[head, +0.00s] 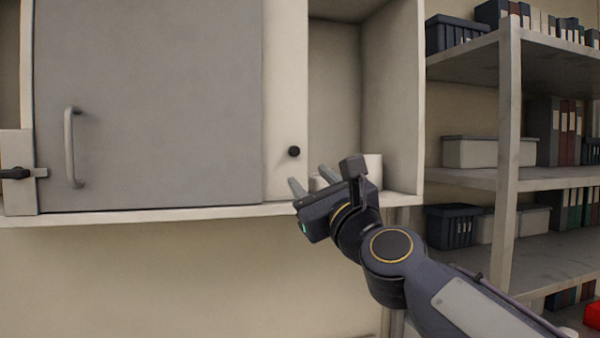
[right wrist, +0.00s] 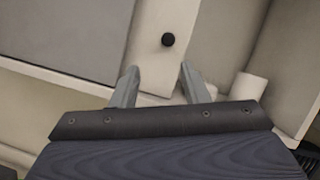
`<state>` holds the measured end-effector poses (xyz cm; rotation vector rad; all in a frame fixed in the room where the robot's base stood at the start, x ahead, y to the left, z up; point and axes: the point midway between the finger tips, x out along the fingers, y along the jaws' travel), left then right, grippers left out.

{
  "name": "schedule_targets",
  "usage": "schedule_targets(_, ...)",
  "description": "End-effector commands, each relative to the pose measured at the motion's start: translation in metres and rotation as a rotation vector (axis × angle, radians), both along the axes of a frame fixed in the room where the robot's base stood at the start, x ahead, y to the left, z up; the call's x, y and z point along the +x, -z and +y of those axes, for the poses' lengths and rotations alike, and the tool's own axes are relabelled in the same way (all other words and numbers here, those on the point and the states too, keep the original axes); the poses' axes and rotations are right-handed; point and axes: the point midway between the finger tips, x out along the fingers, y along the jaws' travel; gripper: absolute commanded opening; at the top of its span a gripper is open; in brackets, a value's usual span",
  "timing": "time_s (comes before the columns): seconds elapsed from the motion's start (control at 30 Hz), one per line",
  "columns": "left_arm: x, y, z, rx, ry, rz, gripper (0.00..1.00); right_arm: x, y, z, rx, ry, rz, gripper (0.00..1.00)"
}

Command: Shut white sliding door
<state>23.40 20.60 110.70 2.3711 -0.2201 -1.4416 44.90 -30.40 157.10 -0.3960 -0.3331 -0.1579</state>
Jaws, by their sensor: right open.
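The white sliding door (head: 284,75) shows as a narrow upright strip beside the grey panel, with a round black knob (head: 294,151) low on it. To its right the cabinet is open. The door also shows in the right wrist view (right wrist: 152,45), with the knob (right wrist: 167,40) beyond the fingertips. My right gripper (head: 311,178) is open and empty, just below and slightly right of the knob. Its fingers (right wrist: 158,72) point towards the door and sit apart from the knob. My left gripper is not in view.
A grey panel (head: 160,90) with a bar handle (head: 72,148) covers the cabinet's left part. A white cylindrical item (head: 374,168) stands in the open compartment, partly behind my gripper. A shelf rack (head: 508,120) with boxes and binders stands at right.

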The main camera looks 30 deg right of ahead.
Motion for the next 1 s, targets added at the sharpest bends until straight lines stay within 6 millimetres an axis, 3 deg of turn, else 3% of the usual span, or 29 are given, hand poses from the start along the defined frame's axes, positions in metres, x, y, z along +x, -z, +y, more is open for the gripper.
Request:
schedule_targets(0.1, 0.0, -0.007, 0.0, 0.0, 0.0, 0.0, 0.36, 0.008, -0.014, -0.007, 0.096, -0.002, -0.033, 0.41)
schedule_targets(0.6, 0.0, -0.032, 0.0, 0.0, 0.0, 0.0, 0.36, 0.07, -0.039, -0.016, 0.094, 0.001, -0.033, 0.41)
schedule_targets(0.93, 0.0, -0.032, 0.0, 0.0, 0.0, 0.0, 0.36, 0.074, -0.039, -0.016, 0.093, 0.0, -0.034, 0.41)
schedule_targets(1.0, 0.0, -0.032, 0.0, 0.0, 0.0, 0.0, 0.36, 0.074, -0.039, -0.016, 0.093, 0.0, -0.034, 0.33)
